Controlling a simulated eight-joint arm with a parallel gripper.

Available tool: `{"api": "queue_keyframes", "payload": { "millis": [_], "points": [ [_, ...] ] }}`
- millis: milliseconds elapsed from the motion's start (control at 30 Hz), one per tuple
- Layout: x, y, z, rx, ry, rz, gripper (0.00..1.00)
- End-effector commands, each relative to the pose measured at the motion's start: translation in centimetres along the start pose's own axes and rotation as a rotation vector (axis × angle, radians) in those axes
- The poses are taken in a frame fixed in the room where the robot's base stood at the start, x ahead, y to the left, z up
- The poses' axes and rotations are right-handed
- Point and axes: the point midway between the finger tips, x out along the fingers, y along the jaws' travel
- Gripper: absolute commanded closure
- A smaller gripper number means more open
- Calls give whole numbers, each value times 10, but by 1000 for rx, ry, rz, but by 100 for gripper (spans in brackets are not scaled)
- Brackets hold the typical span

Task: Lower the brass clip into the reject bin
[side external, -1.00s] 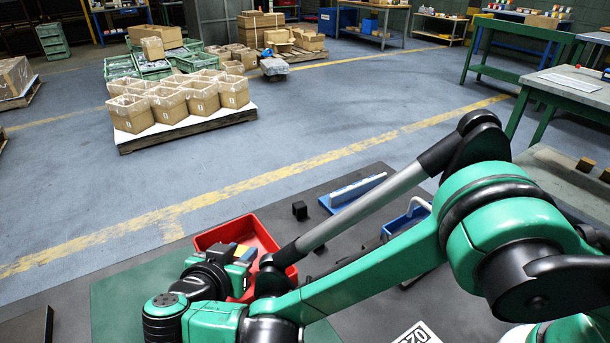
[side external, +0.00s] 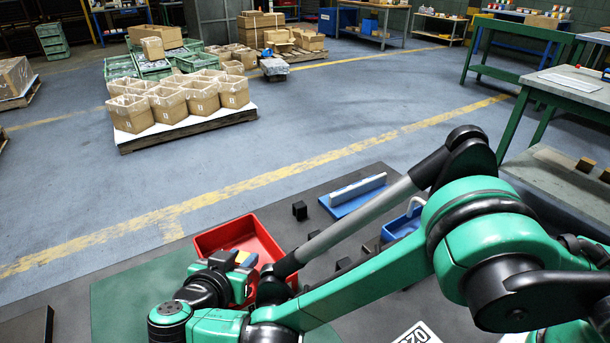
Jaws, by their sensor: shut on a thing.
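The red bin (side external: 268,243), which I take as the reject bin, stands on the dark work surface at lower centre. My gripper (side external: 241,260) is at the bin's near side, in front of it in this view. It is shut on a small yellowish piece, the brass clip (side external: 243,256), which shows between the grey fingers. The clip's lower part is hidden by the fingers. My wrist and arm cover the bin's near wall and part of its floor. I cannot tell whether the clip is above the rim or below it.
A blue block with a pale upright bar (side external: 357,195) stands right of the bin, with a small black cube (side external: 300,210) between. A blue tray (side external: 402,224) is farther right, partly behind my arm. A green mat (side external: 125,270) lies left of the bin, bare.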

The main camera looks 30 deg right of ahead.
Motion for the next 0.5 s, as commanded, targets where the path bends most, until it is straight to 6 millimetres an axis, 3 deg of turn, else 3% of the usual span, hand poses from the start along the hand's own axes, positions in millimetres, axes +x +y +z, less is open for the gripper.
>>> {"api": "queue_keyframes", "payload": {
  "millis": [133,167,300,500],
  "points": [
    [0,0,0,0,0,0,100],
    [0,0,0,0,0,0,69],
    [0,0,0,0,0,0,35],
    [0,0,0,0,-1,0,35]
  ]
}}
